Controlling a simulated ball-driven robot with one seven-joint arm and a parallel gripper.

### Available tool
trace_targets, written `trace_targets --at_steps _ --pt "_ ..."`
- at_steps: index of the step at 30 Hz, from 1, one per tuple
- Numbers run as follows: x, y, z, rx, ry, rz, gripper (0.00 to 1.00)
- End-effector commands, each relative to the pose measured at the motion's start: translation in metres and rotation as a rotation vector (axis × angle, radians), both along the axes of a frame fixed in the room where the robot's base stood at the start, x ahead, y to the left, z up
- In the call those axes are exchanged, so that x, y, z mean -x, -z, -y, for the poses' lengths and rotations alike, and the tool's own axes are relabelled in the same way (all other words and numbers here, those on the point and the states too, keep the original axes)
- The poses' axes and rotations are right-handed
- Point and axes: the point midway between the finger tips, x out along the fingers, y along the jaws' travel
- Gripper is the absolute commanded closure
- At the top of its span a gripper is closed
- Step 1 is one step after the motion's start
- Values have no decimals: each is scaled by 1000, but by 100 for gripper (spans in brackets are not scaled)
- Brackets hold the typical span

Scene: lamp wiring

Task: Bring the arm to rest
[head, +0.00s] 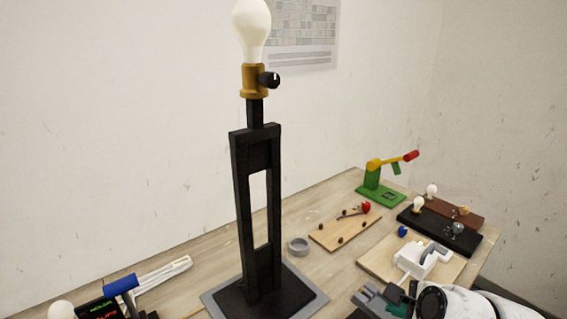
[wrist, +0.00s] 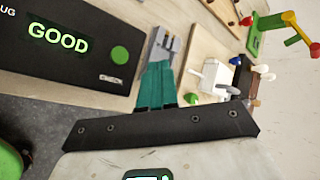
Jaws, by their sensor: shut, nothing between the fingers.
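My gripper (head: 366,294) is at the lower right of the head view, over the table's front part, and part of my white arm shows to its right. In the wrist view my gripper (wrist: 164,44) has teal fingers with grey tips lying together, with nothing held. The tall black lamp (head: 240,215) stands upright on its base, left of my gripper and apart from it. A white bulb (head: 252,30) sits in its brass socket (head: 254,80), which has a black knob at its side.
The wooden table (head: 190,225) holds a grey ring (head: 298,247), a pegged board (head: 345,228), a green-yellow-red device (head: 380,185), a black board with bulbs (head: 440,233) and a white device (head: 422,258). A black panel reading GOOD (wrist: 58,38) is left of the fingers in the wrist view.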

Motion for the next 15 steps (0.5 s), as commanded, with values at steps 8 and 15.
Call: trace_targets --at_steps 8,15 --pt "51 43 78 620 -437 -112 100" --pt "140 121 97 905 -961 -309 100"
